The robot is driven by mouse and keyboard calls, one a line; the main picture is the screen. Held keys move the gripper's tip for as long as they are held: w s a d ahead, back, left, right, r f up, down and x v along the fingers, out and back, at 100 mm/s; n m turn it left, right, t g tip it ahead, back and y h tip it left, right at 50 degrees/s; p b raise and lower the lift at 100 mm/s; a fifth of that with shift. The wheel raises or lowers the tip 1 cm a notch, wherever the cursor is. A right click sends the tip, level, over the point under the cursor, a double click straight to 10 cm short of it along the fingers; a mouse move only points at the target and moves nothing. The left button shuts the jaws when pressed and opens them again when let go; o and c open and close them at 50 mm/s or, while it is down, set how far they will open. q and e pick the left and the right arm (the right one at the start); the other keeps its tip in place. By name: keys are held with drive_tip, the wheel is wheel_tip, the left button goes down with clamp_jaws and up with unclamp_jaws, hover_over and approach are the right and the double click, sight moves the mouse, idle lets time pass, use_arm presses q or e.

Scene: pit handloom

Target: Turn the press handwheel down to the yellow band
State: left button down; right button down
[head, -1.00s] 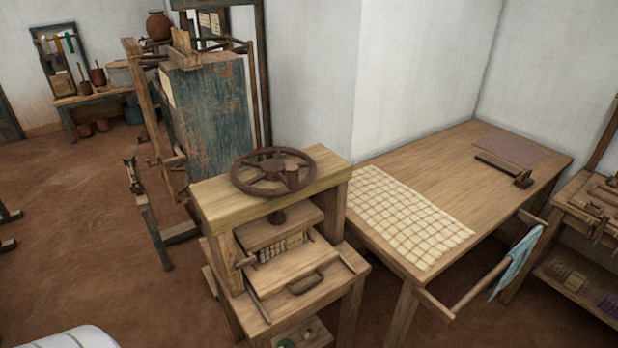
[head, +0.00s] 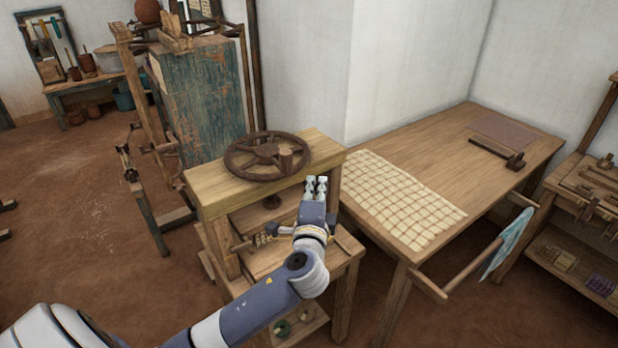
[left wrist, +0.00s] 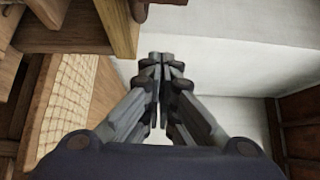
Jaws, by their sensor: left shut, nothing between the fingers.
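My arm hides part of the press bed and drawer. I cannot make out a yellow band on the screw below the wheel. My right gripper is not in view.
A table (head: 450,150) with a gridded cream cloth (head: 400,198) stands right of the press, with a rod and blue cloth (head: 510,243) at its front.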

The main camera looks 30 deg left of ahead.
use_arm(q)
drive_tip(key=w+a+p, duration=0.5)
drive_tip(key=a, duration=0.2)
idle(0.5)
drive_tip(key=shift+w+f, duration=0.1)
drive_tip(key=shift+w, duration=0.05)
